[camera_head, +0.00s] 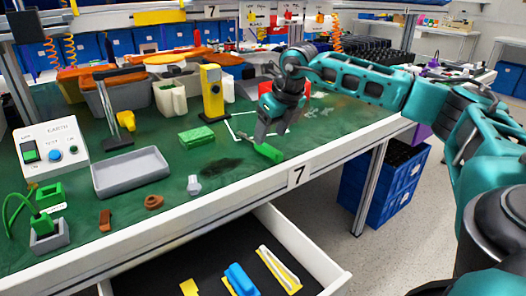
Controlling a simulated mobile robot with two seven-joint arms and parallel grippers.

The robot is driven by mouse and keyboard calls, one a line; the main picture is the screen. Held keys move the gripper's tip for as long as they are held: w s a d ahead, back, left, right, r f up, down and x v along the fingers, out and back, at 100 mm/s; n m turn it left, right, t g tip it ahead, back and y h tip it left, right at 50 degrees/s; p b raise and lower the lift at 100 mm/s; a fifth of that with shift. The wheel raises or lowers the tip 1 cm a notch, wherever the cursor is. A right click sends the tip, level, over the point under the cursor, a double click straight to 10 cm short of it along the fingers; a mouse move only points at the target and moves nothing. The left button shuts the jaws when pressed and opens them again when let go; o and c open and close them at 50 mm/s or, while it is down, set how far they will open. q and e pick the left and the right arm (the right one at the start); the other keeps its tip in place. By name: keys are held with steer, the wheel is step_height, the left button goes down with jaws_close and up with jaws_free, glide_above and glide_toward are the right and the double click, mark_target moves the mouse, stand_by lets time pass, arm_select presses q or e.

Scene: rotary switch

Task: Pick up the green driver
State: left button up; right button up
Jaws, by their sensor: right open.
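The green driver (268,152) lies on the green table top near the front edge, by the number 7 label. My right gripper (270,133) reaches in from the right and points down just above and behind the driver. Its jaws are open, and its fingertips are close to the driver; I cannot tell whether they touch it. My left gripper is not in view.
A green block (197,137) and a yellow post device (212,93) stand left of my right gripper. A grey tray (130,172) and white switch box (52,150) are farther left. Below, an open drawer (215,275) sticks out. Blue crates (385,185) sit under the table.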

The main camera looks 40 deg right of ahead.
mark_target(266, 145)
steer(key=b+x, duration=0.1)
steer(key=x, duration=0.4)
steer(key=shift+s+r, duration=0.1)
steer(key=c, duration=1.2)
